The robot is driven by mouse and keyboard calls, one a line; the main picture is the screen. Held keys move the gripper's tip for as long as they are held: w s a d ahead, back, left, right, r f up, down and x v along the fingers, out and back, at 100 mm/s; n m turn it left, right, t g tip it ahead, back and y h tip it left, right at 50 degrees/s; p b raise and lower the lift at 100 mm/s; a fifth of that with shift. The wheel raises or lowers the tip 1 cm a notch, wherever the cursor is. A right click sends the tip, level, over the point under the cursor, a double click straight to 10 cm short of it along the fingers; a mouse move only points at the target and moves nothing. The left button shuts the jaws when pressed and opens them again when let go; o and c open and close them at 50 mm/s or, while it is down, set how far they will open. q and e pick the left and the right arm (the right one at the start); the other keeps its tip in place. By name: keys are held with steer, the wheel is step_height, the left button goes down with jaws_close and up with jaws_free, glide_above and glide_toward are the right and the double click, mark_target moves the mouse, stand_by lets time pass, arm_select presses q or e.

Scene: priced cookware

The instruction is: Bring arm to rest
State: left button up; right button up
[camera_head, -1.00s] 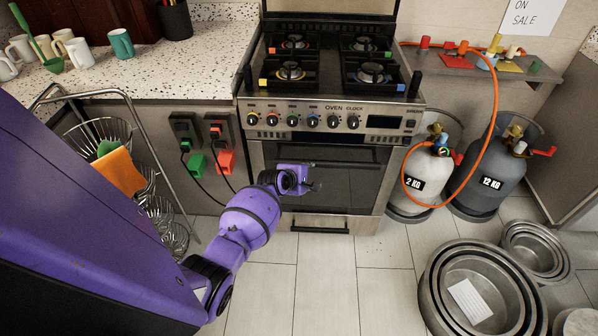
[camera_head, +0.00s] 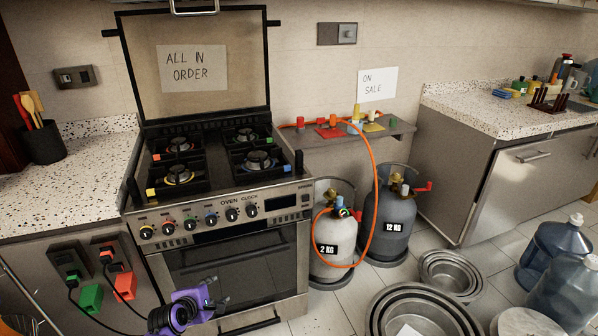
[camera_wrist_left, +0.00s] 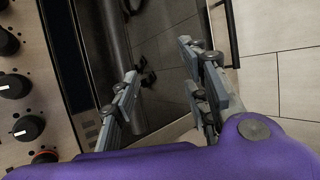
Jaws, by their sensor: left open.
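My left arm, purple with black joints, comes in at the bottom left of the head view. Its gripper (camera_head: 215,308) is in front of the lower part of the oven door, small and partly dark against it. In the left wrist view the gripper (camera_wrist_left: 165,95) has its two grey fingers apart with nothing between them. The oven door (camera_wrist_left: 160,45) shows behind and between the fingers. The oven (camera_head: 225,265) stands behind the gripper in the head view, its door shut. My right gripper is in neither view.
The stove's control knobs (camera_wrist_left: 28,127) are at the left of the wrist view. Gas cylinders (camera_head: 332,240) with an orange hose stand right of the oven. Nested metal pans (camera_head: 385,318) and water jugs (camera_head: 553,250) are on the floor at right. Plugs (camera_head: 91,297) hang at left.

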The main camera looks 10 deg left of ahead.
arm_select(q)
steer(key=s+d+r+m+t+p, duration=0.1)
steer(key=s+d+r+m+p, duration=0.4)
steer(key=m, duration=1.1)
steer(key=s+d+m+g+p, duration=0.1)
steer(key=s+d, duration=0.4)
steer(key=s, duration=0.6)
steer(key=s+d+m+g+h+p, duration=0.1)
steer(key=s+d+m, duration=0.2)
steer(key=s, duration=0.9)
steer(key=s+d+m+p, duration=0.1)
steer(key=s+d+m, duration=0.2)
steer(key=s+d, duration=0.5)
steer(key=s, duration=0.4)
steer(key=shift+s+g+p, duration=0.15)
steer(key=shift+g+p, duration=0.15)
steer(key=shift+g, duration=0.1)
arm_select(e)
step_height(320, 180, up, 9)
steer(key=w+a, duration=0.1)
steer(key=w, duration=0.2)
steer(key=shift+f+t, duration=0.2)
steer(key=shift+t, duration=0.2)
arm_select(q)
steer(key=shift+w+r, duration=0.15)
steer(key=shift+w, duration=0.05)
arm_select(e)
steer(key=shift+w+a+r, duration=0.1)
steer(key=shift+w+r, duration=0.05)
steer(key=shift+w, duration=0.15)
